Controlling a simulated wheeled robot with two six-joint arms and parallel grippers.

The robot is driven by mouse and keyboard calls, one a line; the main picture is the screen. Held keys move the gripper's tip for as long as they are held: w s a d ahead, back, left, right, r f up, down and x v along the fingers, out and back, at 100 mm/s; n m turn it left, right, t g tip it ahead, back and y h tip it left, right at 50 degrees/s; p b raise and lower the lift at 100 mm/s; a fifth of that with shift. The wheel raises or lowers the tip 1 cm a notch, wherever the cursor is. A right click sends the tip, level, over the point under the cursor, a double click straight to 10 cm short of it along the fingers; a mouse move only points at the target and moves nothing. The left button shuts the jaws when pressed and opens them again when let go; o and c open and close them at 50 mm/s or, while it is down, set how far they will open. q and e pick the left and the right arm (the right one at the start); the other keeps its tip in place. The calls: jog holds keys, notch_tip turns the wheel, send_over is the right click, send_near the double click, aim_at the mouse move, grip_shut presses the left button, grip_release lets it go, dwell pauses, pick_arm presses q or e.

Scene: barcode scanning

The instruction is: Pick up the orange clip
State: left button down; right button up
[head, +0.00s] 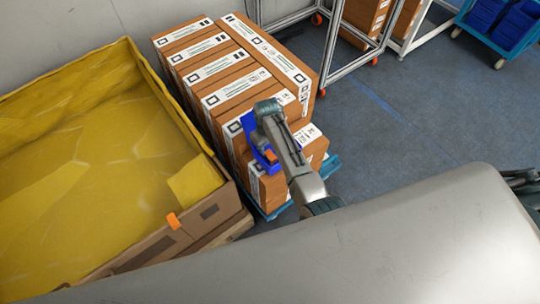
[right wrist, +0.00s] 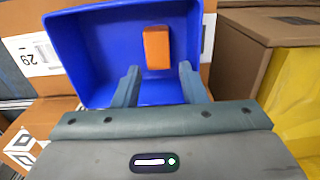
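A small orange clip (right wrist: 157,48) lies in an open blue bin (right wrist: 90,45) in the right wrist view. The clip (head: 270,156) and the bin (head: 255,135) also show in the head view, in front of the stacked boxes and partly hidden by my right arm. My right gripper (right wrist: 158,68) is open and reaches over the bin, its two fingers apart. The clip appears just beyond the gap between the fingertips, and nothing is held. A second orange piece (head: 173,221) sits on the rim of the yellow-lined box. My left gripper is out of view.
Brown cartons with white labels (head: 240,60) are stacked behind the bin on a blue pallet (head: 332,164). A large yellow-lined box (head: 225,200) stands at left. Metal-framed racks (head: 335,45) and a blue cart (head: 508,42) are at the back. The floor (head: 400,120) at right is clear.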

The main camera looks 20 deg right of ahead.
aim_at(269, 154)
jog(key=f, duration=0.4)
jog(key=shift+s+d+f, duration=0.15)
jog(key=shift+s+d, duration=0.05)
jog(key=shift+s, duration=0.05)
jog(key=shift+c, duration=0.5)
jog(key=c, duration=0.6)
notch_tip(269, 154, up, 10)
jog(key=shift+a+r, duration=0.1)
